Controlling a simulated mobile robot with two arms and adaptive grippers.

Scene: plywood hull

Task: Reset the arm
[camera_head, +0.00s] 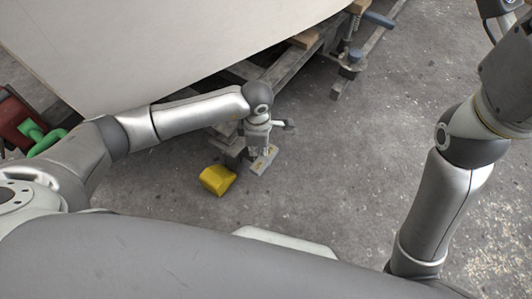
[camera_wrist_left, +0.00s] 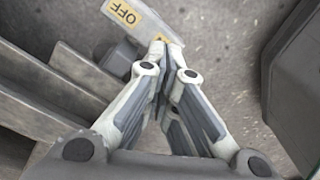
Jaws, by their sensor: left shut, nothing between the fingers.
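My left arm reaches in from the left in the head view and bends down at its wrist. My left gripper (camera_head: 259,150) points down toward the floor; its fingers are small there. In the left wrist view the two fingers of this gripper (camera_wrist_left: 166,62) meet at their tips, with nothing held between them. My right arm stands at the right side of the head view, but its gripper does not show.
A pale grey piece with a yellow OFF label (camera_wrist_left: 125,14) lies just past the left fingertips. A yellow block (camera_head: 217,180) is beside it. The pale plywood hull (camera_head: 180,45) and timber supports (camera_head: 290,66) lie behind. Concrete floor (camera_head: 350,150) between my arms is clear.

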